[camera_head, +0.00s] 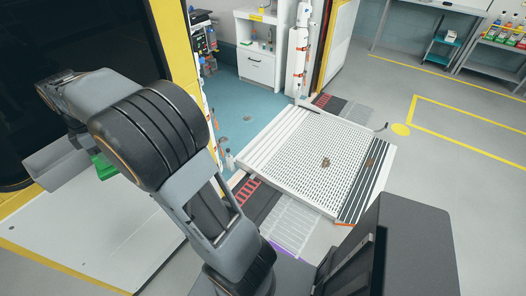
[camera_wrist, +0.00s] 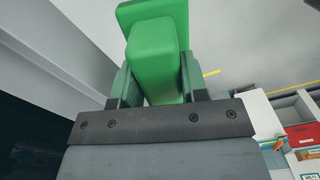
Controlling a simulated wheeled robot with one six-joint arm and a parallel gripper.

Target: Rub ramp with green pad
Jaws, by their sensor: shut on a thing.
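The ramp (camera_head: 300,150) is a white perforated plate with a dark striped edge, lying in front of the open doorway. Two brown dirt patches (camera_head: 326,162) show on it, toward its right side. The green pad (camera_wrist: 155,50) fills the top middle of the wrist view, with a block-shaped handle and a wider flat end. My gripper (camera_wrist: 153,90) is shut on the handle, with a finger on each side. In the head view a bit of the green pad (camera_head: 104,167) shows at the left, well apart from the ramp. My arm hides most of the gripper there.
A yellow-edged vehicle side with a dark window (camera_head: 70,60) stands close at the left. A white post (camera_head: 299,50) rises at the ramp's far corner. White cabinets (camera_head: 258,45) are inside the doorway. Grey floor to the right is open, with shelves (camera_head: 495,50) at the back.

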